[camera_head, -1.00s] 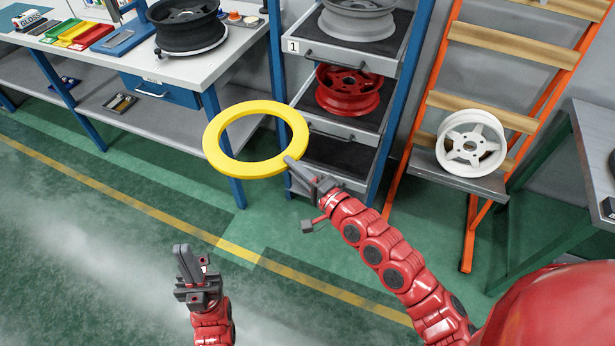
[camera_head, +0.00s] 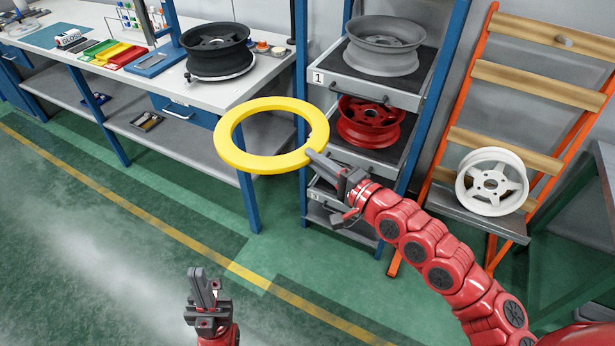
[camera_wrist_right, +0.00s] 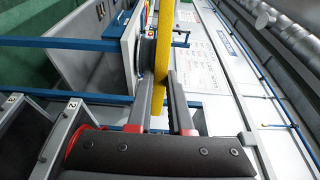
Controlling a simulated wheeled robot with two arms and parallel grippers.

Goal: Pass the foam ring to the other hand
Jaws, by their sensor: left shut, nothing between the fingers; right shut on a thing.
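The yellow foam ring (camera_head: 232,152) is held in the air in the head view, in front of the workbench and shelf rack. My right gripper (camera_head: 312,155) is shut on the ring's right-hand rim. In the right wrist view the ring (camera_wrist_right: 165,45) shows as a yellow band between the two fingers of that gripper (camera_wrist_right: 162,95). My left gripper (camera_head: 202,277) is low in the head view, below and apart from the ring. It points up, shut and empty.
A workbench (camera_head: 265,82) with a black wheel (camera_head: 216,50) stands behind the ring. A shelf rack holds a grey wheel (camera_head: 385,45) and a red wheel (camera_head: 370,122). A white wheel (camera_head: 491,182) rests on an orange-framed rack. The floor around my left gripper is clear.

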